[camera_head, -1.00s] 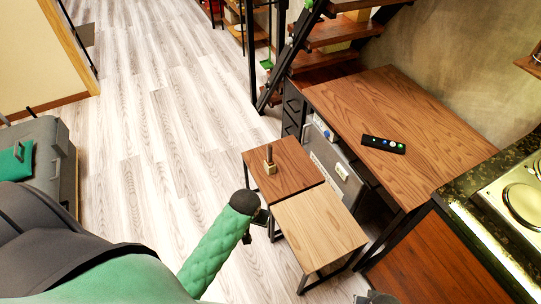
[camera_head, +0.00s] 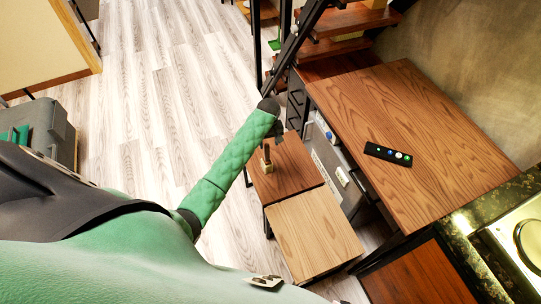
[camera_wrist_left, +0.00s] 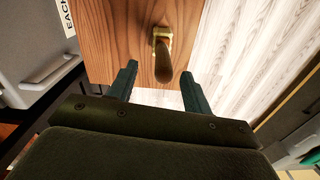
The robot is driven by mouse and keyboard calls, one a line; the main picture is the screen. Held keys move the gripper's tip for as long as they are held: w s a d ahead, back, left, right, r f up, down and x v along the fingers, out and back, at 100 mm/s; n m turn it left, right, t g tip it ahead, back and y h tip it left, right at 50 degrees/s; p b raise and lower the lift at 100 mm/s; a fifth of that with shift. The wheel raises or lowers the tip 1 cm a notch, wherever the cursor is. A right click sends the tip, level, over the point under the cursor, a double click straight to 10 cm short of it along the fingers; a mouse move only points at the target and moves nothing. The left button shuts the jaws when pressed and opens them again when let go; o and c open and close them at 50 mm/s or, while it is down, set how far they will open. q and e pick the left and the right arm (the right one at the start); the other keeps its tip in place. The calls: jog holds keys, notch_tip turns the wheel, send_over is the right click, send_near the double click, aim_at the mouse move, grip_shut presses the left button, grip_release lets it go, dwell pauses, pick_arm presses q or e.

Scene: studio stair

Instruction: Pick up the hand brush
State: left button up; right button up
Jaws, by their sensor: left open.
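The hand brush (camera_head: 266,160) stands upright on the darker wooden side table (camera_head: 290,178), its brown handle pointing up and a pale yellowish base below. It also shows in the left wrist view (camera_wrist_left: 163,50), seen from above, with the handle leaning toward the camera. My left gripper (camera_head: 279,133) is above and close to the brush in the head view. In the left wrist view its two dark green fingers (camera_wrist_left: 159,75) are apart and empty, with the handle's end in line with the gap between them. I see no contact. My right gripper is not in view.
A lighter wooden table (camera_head: 315,235) adjoins the darker one. Stairs (camera_head: 345,22) rise behind.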

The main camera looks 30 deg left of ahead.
aim_at(266, 150)
pick_arm(q)
jog(key=shift+s+f, duration=0.2)
jog(key=shift+f, duration=0.35)
jog(key=shift+w+a+f+p, duration=0.1)
jog(key=shift+w+f+p, duration=0.1)
jog(key=shift+f, duration=0.15)
jog(key=shift+w+a+f+p, duration=0.1)
jog(key=shift+f+p, duration=0.1)
jog(key=shift+f, duration=0.15)
jog(key=shift+a+f+p, duration=0.2)
jog(key=shift+f+p, duration=0.25)
jog(key=shift+f, duration=0.75)
jog(key=shift+a+f+p, duration=0.2)
jog(key=shift+f+p, duration=0.2)
jog(key=shift+f, duration=0.75)
jog(key=c, duration=0.9)
jog(key=shift+c, duration=0.9)
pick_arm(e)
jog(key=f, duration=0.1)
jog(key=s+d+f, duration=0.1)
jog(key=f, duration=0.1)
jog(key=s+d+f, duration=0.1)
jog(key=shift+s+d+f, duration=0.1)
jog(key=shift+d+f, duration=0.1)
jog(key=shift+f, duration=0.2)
